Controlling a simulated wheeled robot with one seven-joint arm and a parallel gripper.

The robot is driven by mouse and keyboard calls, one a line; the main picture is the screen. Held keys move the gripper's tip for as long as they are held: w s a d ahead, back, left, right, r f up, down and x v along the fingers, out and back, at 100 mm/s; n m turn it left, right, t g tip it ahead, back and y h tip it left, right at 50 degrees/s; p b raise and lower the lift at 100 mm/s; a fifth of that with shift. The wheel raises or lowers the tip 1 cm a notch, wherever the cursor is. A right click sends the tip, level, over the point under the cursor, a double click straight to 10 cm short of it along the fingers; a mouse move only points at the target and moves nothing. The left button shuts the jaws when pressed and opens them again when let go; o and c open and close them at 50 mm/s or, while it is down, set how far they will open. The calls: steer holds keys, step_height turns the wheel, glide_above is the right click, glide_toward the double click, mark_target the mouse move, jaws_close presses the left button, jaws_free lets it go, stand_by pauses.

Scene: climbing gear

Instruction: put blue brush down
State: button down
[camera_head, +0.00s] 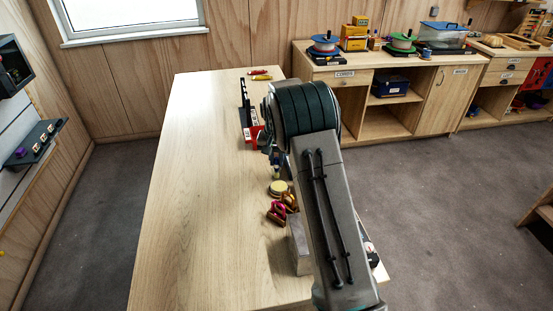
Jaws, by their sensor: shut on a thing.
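My arm (322,190) reaches over the right side of the wooden table (190,190) and fills the middle of the head view. My gripper is hidden behind the arm, so its jaws do not show. I cannot make out the blue brush. Small dark and bluish shapes (272,152) show at the left edge of the arm, but I cannot tell what they are.
A red item (252,133) by a dark rack (244,100), a round yellowish tin (278,188), pink and orange pieces (277,212) and a grey block (299,248) line the table's right side. The table's left half is clear. A cabinet (443,98) stands behind.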

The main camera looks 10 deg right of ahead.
steer(key=c, duration=1.3)
jaws_free()
steer(key=shift+c, duration=0.2)
step_height(320, 180, up, 11)
steer(key=s+b, duration=0.1)
steer(key=b, duration=0.1)
steer(key=s+r, duration=0.6)
steer(key=s, duration=0.2)
steer(key=s+f+n+t, duration=0.1)
steer(key=s+n, duration=0.3)
steer(key=s, duration=2.6)
steer(key=shift+t+y, duration=0.3)
steer(key=shift+t, duration=0.5)
steer(key=shift+f, duration=0.1)
